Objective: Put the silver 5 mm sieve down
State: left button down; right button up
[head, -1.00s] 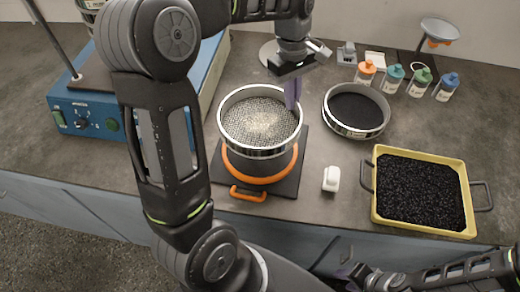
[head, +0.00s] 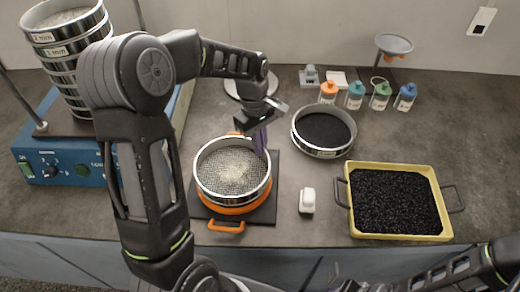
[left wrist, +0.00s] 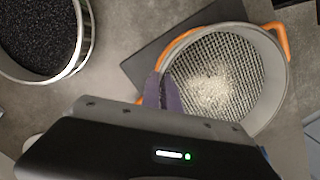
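The silver sieve (head: 233,196) has a mesh floor with pale grains heaped on it. It is level, at or just above an orange-rimmed round holder (head: 226,226) on a dark square mat; whether it bears fully on the holder is hard to tell. My left gripper (head: 260,142) is at the sieve's far right rim. In the left wrist view its purple fingers (left wrist: 162,92) are closed on the rim of the sieve (left wrist: 262,95).
A round sieve of black grains (head: 323,131) stands to the right. A yellow tray (head: 398,236) of black grains is at front right, with a small white object (head: 307,200) beside it. Several bottles (head: 355,96) stand behind. A blue shaker (head: 62,165) with stacked sieves is at left.

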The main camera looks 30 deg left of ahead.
pick_arm(q)
jog(key=shift+f, duration=1.15)
jog(key=shift+f, duration=0.1)
jog(key=c, duration=1.6)
grip_release()
jog(key=r, duration=0.4)
jog(key=a+r, duration=0.1)
jog(key=r, duration=0.7)
jog(key=shift+w+a+r+b, duration=0.1)
jog(key=shift+w+a+b, duration=0.2)
